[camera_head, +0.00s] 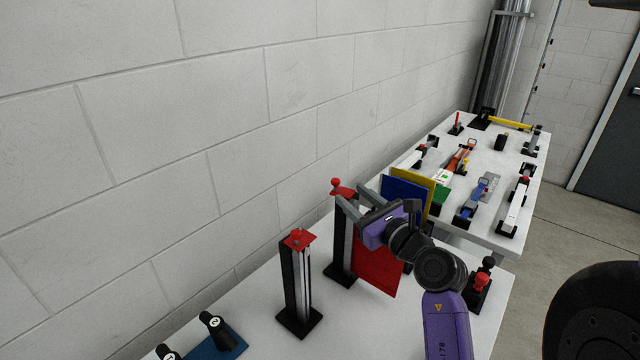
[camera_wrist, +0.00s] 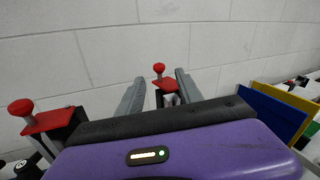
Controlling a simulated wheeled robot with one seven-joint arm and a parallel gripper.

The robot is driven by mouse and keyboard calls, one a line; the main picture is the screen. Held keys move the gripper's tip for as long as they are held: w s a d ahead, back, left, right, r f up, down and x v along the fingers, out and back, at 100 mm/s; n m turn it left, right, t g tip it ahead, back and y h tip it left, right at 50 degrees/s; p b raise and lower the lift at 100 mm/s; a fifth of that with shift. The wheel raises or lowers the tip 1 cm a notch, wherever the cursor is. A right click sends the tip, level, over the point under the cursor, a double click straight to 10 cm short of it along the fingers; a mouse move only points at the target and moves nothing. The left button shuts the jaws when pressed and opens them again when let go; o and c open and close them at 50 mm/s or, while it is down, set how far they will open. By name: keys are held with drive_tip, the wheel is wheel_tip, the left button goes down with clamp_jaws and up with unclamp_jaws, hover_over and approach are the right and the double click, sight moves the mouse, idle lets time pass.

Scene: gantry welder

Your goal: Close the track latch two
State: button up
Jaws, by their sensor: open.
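Two upright track latches stand on the near white table, each a black and grey post with a red plate and red knob on top. The nearer latch (camera_head: 296,285) stands apart from my gripper; its red knob (camera_wrist: 21,107) is at the left of the wrist view. The farther latch (camera_head: 342,248) has its red top beside my gripper (camera_head: 348,193). My gripper is open. In the wrist view, the farther latch's red knob (camera_wrist: 158,68) appears between the two fingers (camera_wrist: 160,76), with no clear contact. I cannot tell which post is number two.
Red (camera_head: 376,268), yellow (camera_head: 414,182) and blue (camera_head: 402,191) panels stand beside and behind my gripper. Black knobs, one marked 2 (camera_head: 214,328), sit on a blue base at the near left. A wall runs behind the table. A second table (camera_head: 505,150) holds several devices.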

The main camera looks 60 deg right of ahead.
sight(338, 184)
drive_tip(key=p+x, duration=0.1)
drive_tip(key=x, duration=0.5)
drive_tip(key=shift+w+r+p, duration=0.15)
drive_tip(key=shift+p, duration=0.2)
drive_tip(key=shift+w+d, duration=0.45)
drive_tip(key=shift+w, duration=0.15)
drive_tip(key=shift+c, duration=0.4)
clamp_jaws()
